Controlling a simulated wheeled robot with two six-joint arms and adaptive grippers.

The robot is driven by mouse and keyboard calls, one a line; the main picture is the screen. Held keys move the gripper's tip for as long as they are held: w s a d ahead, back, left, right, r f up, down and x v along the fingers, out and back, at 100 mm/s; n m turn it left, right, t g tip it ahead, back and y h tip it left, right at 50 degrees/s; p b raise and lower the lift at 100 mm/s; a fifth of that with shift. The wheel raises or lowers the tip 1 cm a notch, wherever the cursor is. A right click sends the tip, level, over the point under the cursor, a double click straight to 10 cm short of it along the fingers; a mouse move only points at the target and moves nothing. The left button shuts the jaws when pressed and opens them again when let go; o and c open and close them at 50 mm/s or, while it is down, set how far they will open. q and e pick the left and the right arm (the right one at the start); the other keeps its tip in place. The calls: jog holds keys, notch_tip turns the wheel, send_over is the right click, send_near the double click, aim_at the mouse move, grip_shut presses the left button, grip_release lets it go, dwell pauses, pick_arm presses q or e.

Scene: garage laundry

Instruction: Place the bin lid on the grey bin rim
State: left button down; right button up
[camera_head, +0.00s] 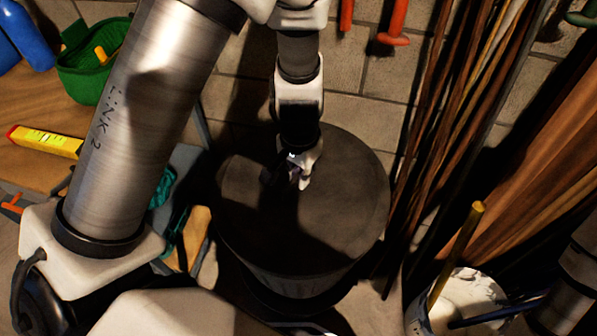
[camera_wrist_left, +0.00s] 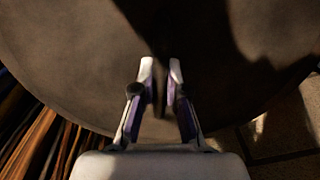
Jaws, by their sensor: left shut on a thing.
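The bin lid (camera_head: 335,215) is a broad dark round disc and lies over the grey bin (camera_head: 295,284), whose side shows below the disc. It looks roughly level and centred on the bin; I cannot tell whether it touches the rim, which is hidden under it. My left gripper (camera_head: 298,178) points down at the lid's upper middle, shut on its handle, which is mostly hidden by the fingers. In the left wrist view the lid (camera_wrist_left: 80,60) fills most of the picture, with the gripper's fingers (camera_wrist_left: 161,68) close together over it. My right gripper is out of view.
Long wooden poles (camera_head: 440,130) lean on the block wall right of the bin. A white bucket (camera_head: 470,292) with sticks stands at lower right. At left, a green tub (camera_head: 88,72) and a yellow level (camera_head: 45,141) lie on a wooden bench (camera_head: 40,95).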

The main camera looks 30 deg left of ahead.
pick_arm(q)
jog(key=shift+s+d, duration=0.1)
jog(key=shift+s, duration=0.1)
jog(key=shift+w+f, duration=0.1)
jog(key=shift+f, duration=0.05)
jog(key=shift+f+b, duration=0.95)
dwell(0.4)
jog(key=c, duration=1.1)
grip_release()
notch_tip(320, 180, up, 12)
jog(key=shift+r, duration=0.1)
